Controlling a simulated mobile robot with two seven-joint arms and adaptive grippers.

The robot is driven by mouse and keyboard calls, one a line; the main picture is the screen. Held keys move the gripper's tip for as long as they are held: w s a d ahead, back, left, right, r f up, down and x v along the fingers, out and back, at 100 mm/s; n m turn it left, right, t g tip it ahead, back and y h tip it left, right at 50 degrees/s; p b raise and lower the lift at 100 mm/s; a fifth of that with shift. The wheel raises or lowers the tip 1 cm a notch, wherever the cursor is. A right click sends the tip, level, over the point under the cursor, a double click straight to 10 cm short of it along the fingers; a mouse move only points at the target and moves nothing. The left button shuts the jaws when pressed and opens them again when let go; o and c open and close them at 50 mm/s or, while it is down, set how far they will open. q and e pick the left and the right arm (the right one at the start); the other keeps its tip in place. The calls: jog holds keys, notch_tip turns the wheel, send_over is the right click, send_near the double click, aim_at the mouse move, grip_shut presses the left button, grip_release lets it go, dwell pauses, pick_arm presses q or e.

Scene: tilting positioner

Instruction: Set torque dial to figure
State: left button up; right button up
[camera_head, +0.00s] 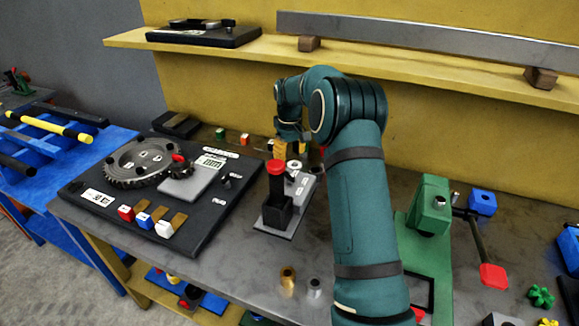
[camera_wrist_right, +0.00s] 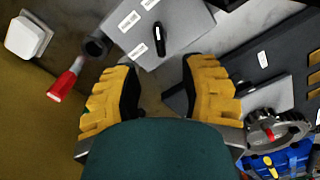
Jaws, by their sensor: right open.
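A grey panel with several small white labels (camera_wrist_right: 185,30) lies between and beyond my fingertips in the right wrist view. A black elongated knob (camera_wrist_right: 158,38), likely the torque dial, stands on it; the label figures are too small to read. In the head view the labelled grey panel (camera_head: 305,185) is partly covered by my right arm. My right gripper (camera_wrist_right: 160,85), with yellow fingers, is open and empty, its fingers apart from the knob. In the head view it (camera_head: 286,148) is mostly hidden behind the wrist. My left gripper is out of view.
A black block with a red top (camera_head: 276,190) stands beside the panel. Left is a black board (camera_head: 215,215) with a toothed wheel (camera_head: 140,163) and coloured blocks. A green stand (camera_head: 430,205) is right of my arm. A yellow shelf (camera_head: 400,65) runs behind.

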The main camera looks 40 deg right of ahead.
jog(key=shift+r, duration=1.75)
